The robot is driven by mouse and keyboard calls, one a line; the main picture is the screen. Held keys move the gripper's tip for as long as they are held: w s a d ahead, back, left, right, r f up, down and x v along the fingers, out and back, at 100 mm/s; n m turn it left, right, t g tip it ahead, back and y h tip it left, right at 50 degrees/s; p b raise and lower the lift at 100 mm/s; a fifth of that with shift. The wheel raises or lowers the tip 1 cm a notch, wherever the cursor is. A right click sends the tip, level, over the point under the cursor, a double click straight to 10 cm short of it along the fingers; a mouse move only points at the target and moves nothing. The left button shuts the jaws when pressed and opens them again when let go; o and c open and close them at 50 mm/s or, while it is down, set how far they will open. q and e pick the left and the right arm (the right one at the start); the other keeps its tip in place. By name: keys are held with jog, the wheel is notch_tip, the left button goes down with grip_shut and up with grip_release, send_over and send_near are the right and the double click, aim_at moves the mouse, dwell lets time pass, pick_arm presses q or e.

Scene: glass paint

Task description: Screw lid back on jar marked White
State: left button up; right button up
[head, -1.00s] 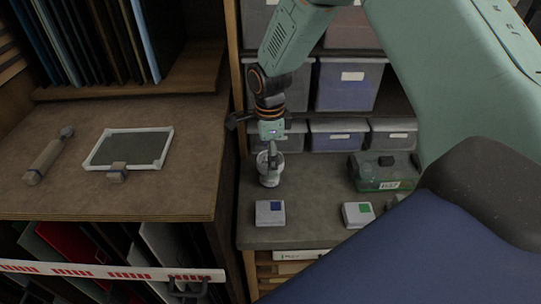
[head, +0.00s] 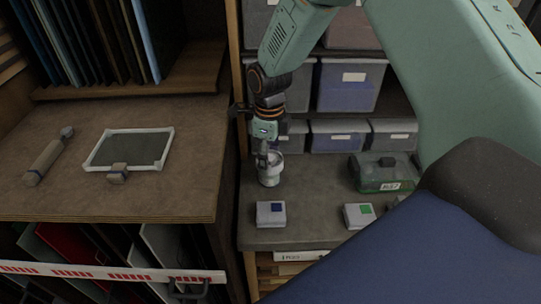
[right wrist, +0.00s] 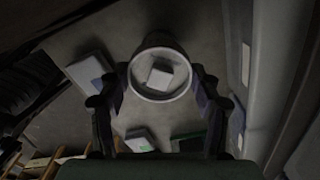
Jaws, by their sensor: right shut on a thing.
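A small whitish round jar (head: 269,179) stands upright on the grey worktop in the head view; I cannot read a marking on it. My right gripper (head: 268,157) points down at its top from above. In the right wrist view, the fingers of the gripper (right wrist: 160,84) sit on both sides of a round, pale-rimmed lid (right wrist: 160,94) with a light square patch in its middle. The gripper is shut on this lid. The jar body is mostly hidden below it there, so I cannot tell how the lid sits. My left gripper is out of view.
A box with a blue square (head: 270,214) and one with a green square (head: 358,216) lie nearer the front. A greenish clear case (head: 385,174) stands to the right. Storage bins (head: 345,88) line the back. A wooden cabinet (head: 190,150) rises close on the left.

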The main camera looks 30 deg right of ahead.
jog(key=o, duration=1)
jog(key=shift+o, duration=1.1)
jog(key=shift+w+r, duration=0.2)
jog(key=shift+r, duration=0.65)
jog(key=shift+s+r, duration=0.2)
jog(key=shift+r, duration=1.05)
jog(key=shift+w+r, duration=0.15)
jog(key=shift+r, duration=0.65)
